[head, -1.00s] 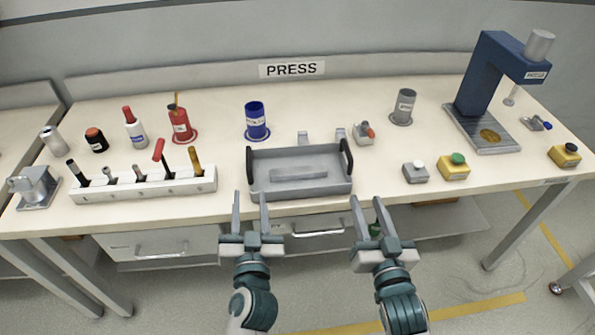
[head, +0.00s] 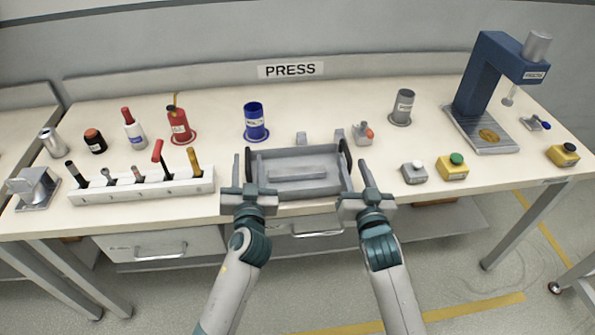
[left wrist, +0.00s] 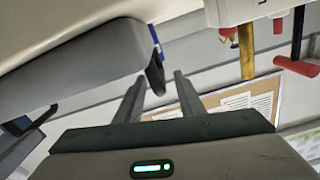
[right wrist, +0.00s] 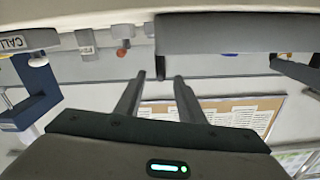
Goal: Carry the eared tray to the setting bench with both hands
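The grey eared tray (head: 297,190) sits on the press bench at its front edge. It has a black upright ear at each side and a flat grey block (head: 297,175) inside. My left gripper (head: 242,160) is open at the tray's left ear; in the left wrist view the black ear (left wrist: 155,76) shows between the fingertips. My right gripper (head: 356,165) is open at the right ear; in the right wrist view that ear (right wrist: 160,68) lies at the gap between the fingertips. Neither gripper is closed on an ear. The setting bench cannot be identified.
A white tool rack (head: 140,187) stands left of the tray. A blue cup (head: 256,122) and small grey blocks stand behind it. A grey button box (head: 414,173) and a yellow one (head: 453,168) are to the right, with the blue press (head: 487,80) beyond. Another bench edge shows at far left.

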